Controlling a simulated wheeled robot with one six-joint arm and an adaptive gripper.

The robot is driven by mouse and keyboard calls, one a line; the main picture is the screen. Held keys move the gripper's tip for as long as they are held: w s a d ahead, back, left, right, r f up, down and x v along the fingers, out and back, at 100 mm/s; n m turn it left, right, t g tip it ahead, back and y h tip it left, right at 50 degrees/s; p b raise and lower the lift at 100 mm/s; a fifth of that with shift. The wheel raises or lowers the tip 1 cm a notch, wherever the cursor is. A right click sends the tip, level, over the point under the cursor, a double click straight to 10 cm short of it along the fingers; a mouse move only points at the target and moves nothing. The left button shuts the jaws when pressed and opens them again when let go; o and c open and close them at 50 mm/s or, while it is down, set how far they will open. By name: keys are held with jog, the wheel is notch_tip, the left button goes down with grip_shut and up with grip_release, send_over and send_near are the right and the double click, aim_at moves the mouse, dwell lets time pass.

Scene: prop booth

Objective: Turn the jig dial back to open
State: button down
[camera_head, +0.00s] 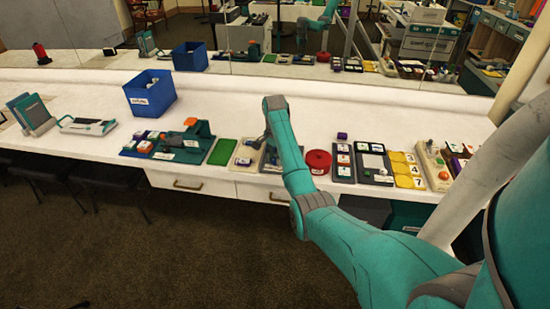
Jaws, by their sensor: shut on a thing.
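My teal arm reaches over the white counter, and my gripper (265,141) is down at a grey jig board (270,166), partly hidden behind my forearm. The gripper is small and dark here. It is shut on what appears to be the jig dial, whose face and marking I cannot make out. The right part of the jig is covered by my arm.
A tray with light parts (243,156) and a green mat (222,152) lie left of the jig. A red round thing (318,160) stands close on the right. A blue bin (150,95) is farther left. A mirror lines the counter's back.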

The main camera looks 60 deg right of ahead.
jog(key=shift+m, duration=0.7)
jog(key=c, duration=0.8)
grip_release()
